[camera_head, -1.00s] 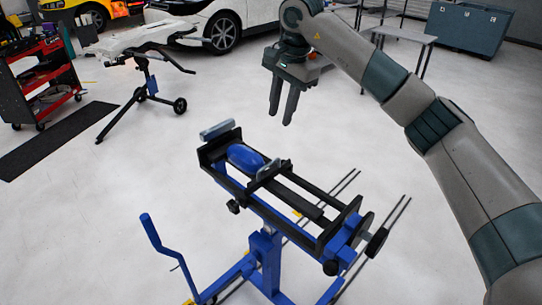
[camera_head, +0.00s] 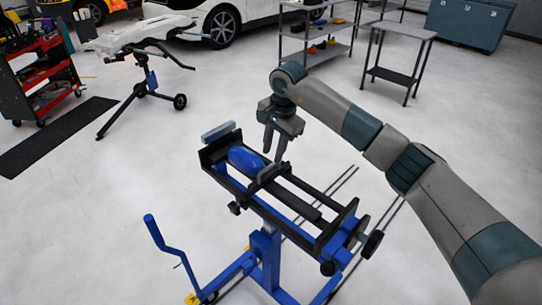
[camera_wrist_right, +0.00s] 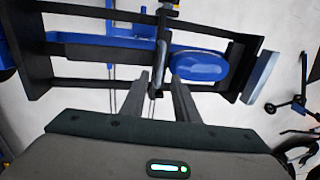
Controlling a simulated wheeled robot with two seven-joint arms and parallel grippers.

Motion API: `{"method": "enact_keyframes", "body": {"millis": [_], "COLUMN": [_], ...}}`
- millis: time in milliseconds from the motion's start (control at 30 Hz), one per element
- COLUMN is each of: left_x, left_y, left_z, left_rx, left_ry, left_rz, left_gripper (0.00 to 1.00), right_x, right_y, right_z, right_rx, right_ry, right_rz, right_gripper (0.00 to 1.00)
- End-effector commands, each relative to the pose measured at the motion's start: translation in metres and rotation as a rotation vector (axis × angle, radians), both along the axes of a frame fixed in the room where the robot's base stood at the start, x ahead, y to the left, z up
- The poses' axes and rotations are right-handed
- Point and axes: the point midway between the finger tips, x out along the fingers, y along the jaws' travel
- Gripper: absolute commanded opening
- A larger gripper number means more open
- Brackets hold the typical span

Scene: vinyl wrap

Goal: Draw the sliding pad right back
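The sliding pad (camera_head: 268,172) is a small grey block on a black crossbar that spans the rails of the blue-and-black stand (camera_head: 320,205). It also shows edge-on in the right wrist view (camera_wrist_right: 162,52). My right gripper (camera_head: 274,154) points down just above the sliding pad. Its fingers are parted, with a gap between them in the wrist view (camera_wrist_right: 158,88), and the pad lines up with that gap. I cannot tell whether either finger touches it. A blue oval piece (camera_head: 245,159) lies beside the pad, between the rails. My left gripper is not in view.
A grey end pad (camera_head: 218,131) is fixed at the stand's far left end. A black knob (camera_head: 372,244) sticks out at the near right end. A blue crank handle (camera_head: 165,245) rises at the lower left. The rails right of the sliding pad are clear.

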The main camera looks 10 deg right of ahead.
Motion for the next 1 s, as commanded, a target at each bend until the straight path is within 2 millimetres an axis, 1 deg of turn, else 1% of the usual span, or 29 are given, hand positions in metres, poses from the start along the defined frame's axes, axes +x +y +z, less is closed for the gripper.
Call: {"method": "enact_keyframes", "body": {"millis": [33,100,200,333,500,733,767,800,867,900,1000], "left_x": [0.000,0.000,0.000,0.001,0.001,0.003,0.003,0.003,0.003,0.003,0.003], "left_y": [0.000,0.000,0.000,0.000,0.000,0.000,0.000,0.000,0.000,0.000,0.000], "left_z": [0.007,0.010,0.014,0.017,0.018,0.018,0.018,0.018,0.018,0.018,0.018], "left_rx": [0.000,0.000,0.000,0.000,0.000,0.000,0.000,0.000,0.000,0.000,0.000], "left_ry": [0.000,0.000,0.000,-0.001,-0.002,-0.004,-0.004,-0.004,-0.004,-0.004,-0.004], "left_rz": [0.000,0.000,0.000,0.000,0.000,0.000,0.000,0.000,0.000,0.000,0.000], "left_gripper": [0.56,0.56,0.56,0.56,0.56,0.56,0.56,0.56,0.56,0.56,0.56], "right_x": [0.001,0.002,0.005,0.007,0.008,0.008,0.008,0.008,0.008,0.008,0.008], "right_y": [0.002,0.002,0.004,0.006,0.005,0.005,0.005,0.005,0.005,0.005,0.005], "right_z": [-0.007,-0.017,-0.030,-0.041,-0.047,-0.048,-0.048,-0.047,-0.047,-0.047,-0.047], "right_rx": [0.002,0.000,0.001,0.001,-0.001,-0.001,-0.001,-0.001,-0.001,-0.001,-0.001], "right_ry": [0.004,0.004,0.002,0.002,-0.001,-0.001,-0.001,-0.001,-0.001,-0.001,-0.001], "right_rz": [-0.001,-0.001,-0.002,0.000,0.000,0.000,0.000,0.000,0.000,0.000,0.000], "right_gripper": [0.28,0.28,0.28,0.28,0.28,0.28,0.26,0.16,0.02,0.00,0.00]}}
